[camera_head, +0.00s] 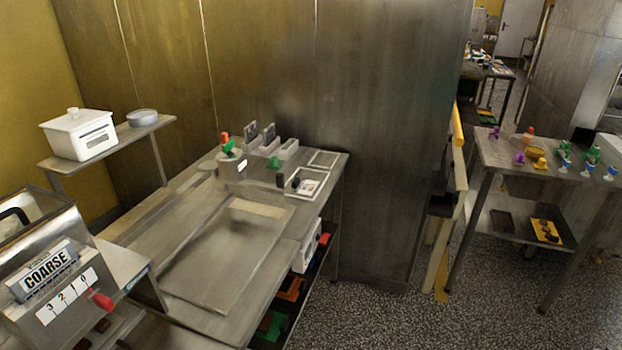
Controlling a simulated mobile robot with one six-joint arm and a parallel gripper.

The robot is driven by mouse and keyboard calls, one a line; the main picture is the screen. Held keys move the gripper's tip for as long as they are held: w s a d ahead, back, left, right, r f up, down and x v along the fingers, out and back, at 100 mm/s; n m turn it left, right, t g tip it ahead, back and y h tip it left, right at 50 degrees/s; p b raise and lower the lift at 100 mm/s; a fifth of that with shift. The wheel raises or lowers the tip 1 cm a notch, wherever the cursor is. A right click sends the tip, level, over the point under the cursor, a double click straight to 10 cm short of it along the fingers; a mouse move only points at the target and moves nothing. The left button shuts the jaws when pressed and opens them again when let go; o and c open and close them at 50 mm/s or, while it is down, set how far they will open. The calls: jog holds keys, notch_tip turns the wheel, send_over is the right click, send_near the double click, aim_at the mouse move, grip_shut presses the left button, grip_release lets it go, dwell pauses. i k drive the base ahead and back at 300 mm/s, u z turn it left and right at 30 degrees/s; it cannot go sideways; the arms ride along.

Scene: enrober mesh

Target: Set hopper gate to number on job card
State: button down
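A steel hopper (38,245) labelled COARSE stands at the lower left, partly cut off by the picture's edge. A red gate handle (102,300) sticks out at the plate's right end, nearest the 0. A small white card (308,186) with unreadable print lies in a white-framed tray on the steel table; I cannot tell if it is the job card. My gripper is not in view.
The steel table (160,215) has a clear front part. A canister (232,165) and small holders stand at its back. A white lidded box (79,133) sits on a raised shelf. Another table (500,152) with small coloured items stands right, beyond open speckled floor (385,318).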

aim_at(103, 302)
jog(key=u, duration=0.05)
jog(key=i, duration=0.75)
jog(key=z, duration=0.05)
jog(key=k, duration=0.6)
jog(key=u, duration=1.7)
jog(key=k, duration=0.15)
jog(key=u, duration=0.15)
